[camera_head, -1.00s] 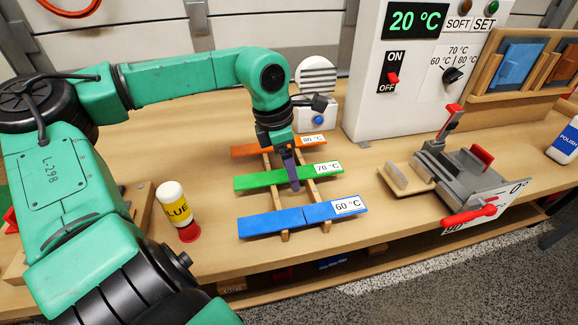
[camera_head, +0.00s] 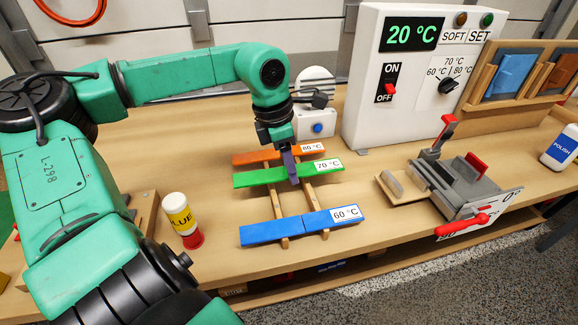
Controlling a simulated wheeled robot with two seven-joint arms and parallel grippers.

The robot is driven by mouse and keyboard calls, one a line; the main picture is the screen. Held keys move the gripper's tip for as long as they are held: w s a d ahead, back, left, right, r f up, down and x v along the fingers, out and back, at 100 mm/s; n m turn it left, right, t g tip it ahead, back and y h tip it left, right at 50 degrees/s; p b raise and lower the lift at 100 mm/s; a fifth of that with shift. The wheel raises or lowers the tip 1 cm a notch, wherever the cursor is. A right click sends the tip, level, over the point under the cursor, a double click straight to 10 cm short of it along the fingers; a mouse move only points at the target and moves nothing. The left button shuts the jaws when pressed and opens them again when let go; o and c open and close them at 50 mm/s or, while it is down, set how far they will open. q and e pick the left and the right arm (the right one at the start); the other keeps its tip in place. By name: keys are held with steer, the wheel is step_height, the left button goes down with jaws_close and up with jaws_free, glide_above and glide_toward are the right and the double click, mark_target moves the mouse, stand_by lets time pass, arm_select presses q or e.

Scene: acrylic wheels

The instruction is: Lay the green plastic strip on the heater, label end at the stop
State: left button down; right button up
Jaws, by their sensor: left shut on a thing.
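The green strip (camera_head: 262,177) has a white 70 °C label at its right end. It is held a little above the wooden rack (camera_head: 277,205), between the orange strip (camera_head: 262,157) behind and the blue strip (camera_head: 285,228) in front. A white control box (camera_head: 365,85) reads 20 °C, with a switch and a temperature dial. I cannot make out a heater surface or its stop. My right gripper is not in view.
A glue stick (camera_head: 180,213) stands left of the rack. A grey fixture with red handles (camera_head: 460,185) stands at the right, with a polish bottle (camera_head: 562,147) beyond it. A round white device (camera_head: 314,122) with a blue button stands behind the rack.

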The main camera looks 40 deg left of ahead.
arm_select(q)
steer(key=shift+r, duration=0.1)
step_height(320, 180, up, 4)
steer(key=p, duration=0.2)
steer(key=shift+f+p, duration=0.25)
steer(key=shift+p, duration=0.05)
